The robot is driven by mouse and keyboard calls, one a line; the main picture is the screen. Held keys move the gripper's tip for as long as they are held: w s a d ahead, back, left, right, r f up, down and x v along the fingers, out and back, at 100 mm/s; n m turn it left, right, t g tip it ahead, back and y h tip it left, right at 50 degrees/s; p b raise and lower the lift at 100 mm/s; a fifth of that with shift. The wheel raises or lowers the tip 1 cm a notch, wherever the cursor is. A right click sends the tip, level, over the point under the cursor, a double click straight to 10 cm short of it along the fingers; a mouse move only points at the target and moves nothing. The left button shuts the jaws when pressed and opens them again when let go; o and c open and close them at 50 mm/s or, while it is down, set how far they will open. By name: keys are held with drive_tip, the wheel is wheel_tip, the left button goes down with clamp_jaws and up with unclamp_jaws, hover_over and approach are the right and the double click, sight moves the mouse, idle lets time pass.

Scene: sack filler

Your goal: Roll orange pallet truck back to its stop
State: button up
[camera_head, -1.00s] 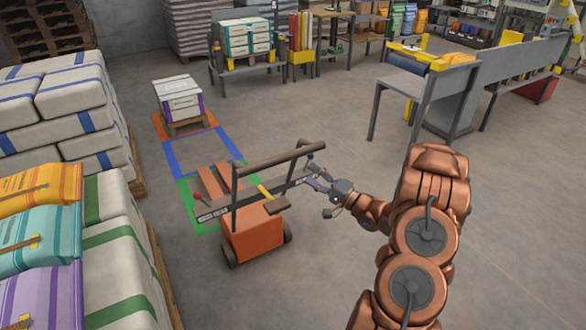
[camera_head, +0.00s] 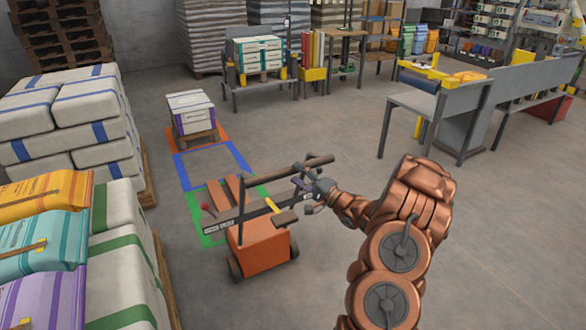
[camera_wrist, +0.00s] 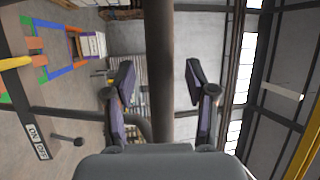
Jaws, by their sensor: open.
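The orange pallet truck (camera_head: 262,252) stands at the near edge of the green floor frame (camera_head: 194,215), with its forks (camera_head: 217,192) over that frame. A brown handle bar (camera_head: 300,165) sits above the truck body. It runs upright through the wrist view (camera_wrist: 158,70). My gripper (camera_head: 308,188) is at the handle's right part. In the wrist view its two dark fingers (camera_wrist: 158,84) are open, one on each side of the bar with gaps. I cannot tell which thing is the stop.
A blue floor frame (camera_head: 180,171) and an orange one follow behind the green. A small pallet with white boxes (camera_head: 191,112) stands at the orange frame. Stacked sacks (camera_head: 70,115) line the left side. A grey bench (camera_head: 435,100) stands right; the floor between is clear.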

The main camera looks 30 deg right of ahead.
sight(292, 170)
drive_tip(key=shift+x, duration=1.55)
clamp_jaws()
